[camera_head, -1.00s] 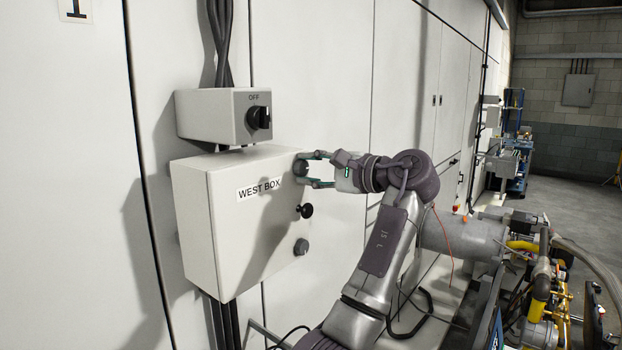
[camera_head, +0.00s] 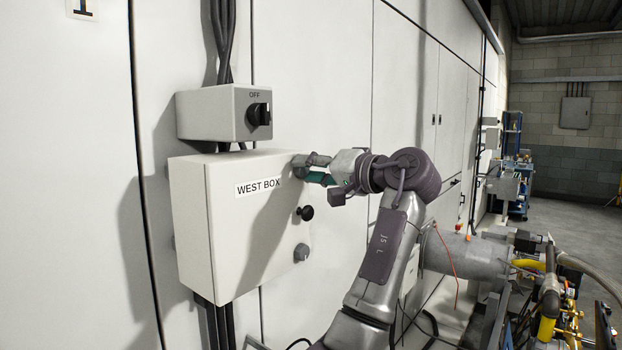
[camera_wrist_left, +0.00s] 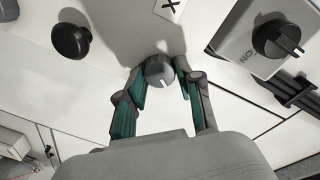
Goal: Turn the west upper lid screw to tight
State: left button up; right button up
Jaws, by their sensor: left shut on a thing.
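The west box (camera_head: 195,225), a pale box labelled WEST BOX, hangs on the wall panels. Its upper lid screw (camera_wrist_left: 157,69) is a round grey knob with a light mark, seen in the left wrist view between my fingertips. My left gripper (camera_head: 304,167) comes in from the right at the lid's upper right corner and is shut on this screw. The lower lid screw (camera_head: 301,252), a similar grey knob, sits free at the lid's lower right. My right gripper is not in view.
A black knob (camera_head: 306,213) sticks out of the lid between the two screws, just below my gripper. A switch box (camera_head: 205,115) with a black rotary switch (camera_head: 259,114) at OFF is above. Pipes and a grey cylinder (camera_head: 450,256) lie to the right beyond my arm.

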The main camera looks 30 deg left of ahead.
pick_arm(q)
jog(key=n+b, duration=0.1)
jog(key=n, duration=0.2)
jog(key=shift+f+n+b, duration=0.15)
jog(key=shift+n+b, duration=0.15)
jog(key=shift+n+y+b, duration=0.3)
jog(key=shift+n+b, duration=0.35)
jog(key=shift+n, duration=1.15)
jog(key=o, duration=1.2)
jog(key=shift+c, duration=0.2)
jog(key=s+d, duration=0.2)
jog(key=d, duration=0.9)
jog(key=shift+d, duration=0.4)
